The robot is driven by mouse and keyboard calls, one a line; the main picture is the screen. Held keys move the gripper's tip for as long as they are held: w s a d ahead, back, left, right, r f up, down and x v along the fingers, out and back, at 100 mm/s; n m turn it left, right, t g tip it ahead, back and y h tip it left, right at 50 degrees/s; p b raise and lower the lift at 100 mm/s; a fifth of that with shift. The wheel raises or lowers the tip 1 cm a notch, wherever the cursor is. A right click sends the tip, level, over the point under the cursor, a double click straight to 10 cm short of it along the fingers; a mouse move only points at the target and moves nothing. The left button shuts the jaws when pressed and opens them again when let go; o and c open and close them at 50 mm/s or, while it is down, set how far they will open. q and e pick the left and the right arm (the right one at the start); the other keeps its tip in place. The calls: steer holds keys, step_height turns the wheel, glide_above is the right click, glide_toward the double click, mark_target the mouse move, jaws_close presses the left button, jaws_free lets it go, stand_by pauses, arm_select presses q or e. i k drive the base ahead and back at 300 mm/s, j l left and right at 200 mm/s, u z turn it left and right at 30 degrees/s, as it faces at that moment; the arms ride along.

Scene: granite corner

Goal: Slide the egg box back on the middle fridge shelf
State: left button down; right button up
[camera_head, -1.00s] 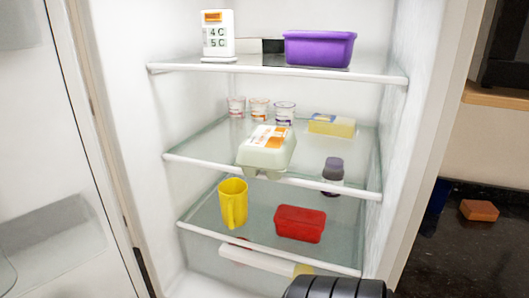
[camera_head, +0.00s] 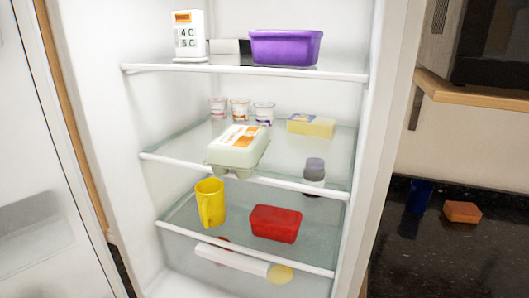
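The egg box (camera_head: 238,148) is pale green-white with an orange and white label on its lid. It sits at the front of the middle fridge shelf (camera_head: 285,165), left of centre, and its front end reaches over the white front rim. Behind it stand three small pots (camera_head: 241,108), and a yellow pack (camera_head: 311,125) lies at the back right of the same shelf. Neither of my grippers is in view, and nothing touches the egg box.
The top shelf holds a purple tub (camera_head: 286,47) and a white carton (camera_head: 188,37). Below the middle shelf are a yellow jug (camera_head: 210,203), a red box (camera_head: 276,223) and a dark-capped bottle (camera_head: 314,172). The fridge door stands open at left; a dark counter (camera_head: 440,255) is at right.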

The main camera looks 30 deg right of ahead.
mark_target(239, 148)
steer(key=i+l+z, duration=0.1)
steer(key=z, duration=0.5)
steer(key=k+j+z, duration=0.1)
steer(key=j+z, duration=0.2)
steer(key=j, duration=0.1)
